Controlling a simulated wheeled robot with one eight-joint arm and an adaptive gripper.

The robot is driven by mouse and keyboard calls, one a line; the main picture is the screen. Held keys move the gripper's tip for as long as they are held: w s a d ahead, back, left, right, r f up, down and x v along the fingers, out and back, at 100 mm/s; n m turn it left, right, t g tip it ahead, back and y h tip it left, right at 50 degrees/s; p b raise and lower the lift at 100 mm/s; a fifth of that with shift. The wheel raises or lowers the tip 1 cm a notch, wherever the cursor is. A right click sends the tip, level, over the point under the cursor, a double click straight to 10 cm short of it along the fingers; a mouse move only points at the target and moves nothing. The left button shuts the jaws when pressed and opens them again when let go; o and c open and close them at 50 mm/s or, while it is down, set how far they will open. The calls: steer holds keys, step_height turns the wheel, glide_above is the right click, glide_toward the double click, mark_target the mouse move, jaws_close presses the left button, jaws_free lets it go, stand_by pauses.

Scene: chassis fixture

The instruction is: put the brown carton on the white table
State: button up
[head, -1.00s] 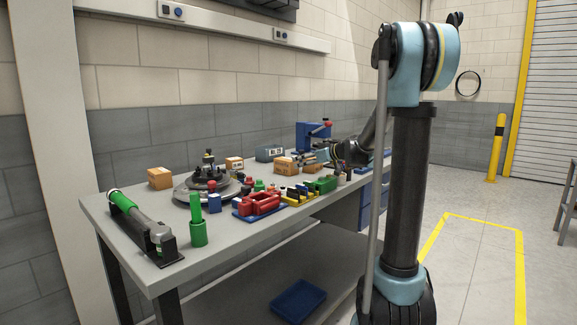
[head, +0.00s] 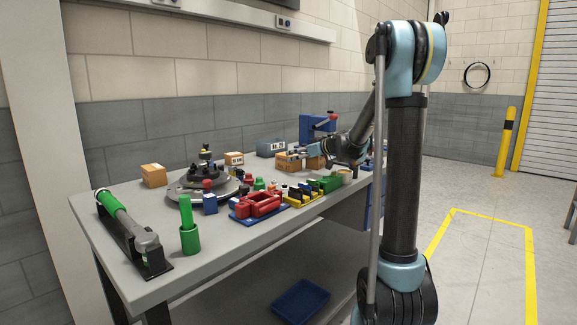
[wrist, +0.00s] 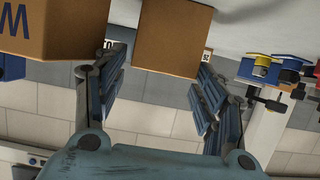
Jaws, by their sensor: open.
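A brown carton (wrist: 172,40) shows at the top middle of the wrist view, between and just beyond my open fingers. My gripper (wrist: 163,62) has one finger on each side of its line and holds nothing; I cannot tell whether a finger touches it. A second brown carton (wrist: 45,28) with dark lettering is close at the upper left. In the head view my gripper (head: 308,153) is at the far part of the bench, beside and partly over brown cartons (head: 288,163). The grey-white bench (head: 215,248) carries them; no separate white table can be made out.
Two other brown cartons (head: 153,175) (head: 233,158) stand farther left on the bench. A red fixture (head: 258,204), yellow and green blocks and a round grey turntable (head: 190,195) crowd the middle.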

mark_target(281, 162)
steer(key=x, duration=0.6)
steer(key=shift+s, duration=0.1)
steer(key=c, duration=1.3)
steer(key=shift+r, duration=0.15)
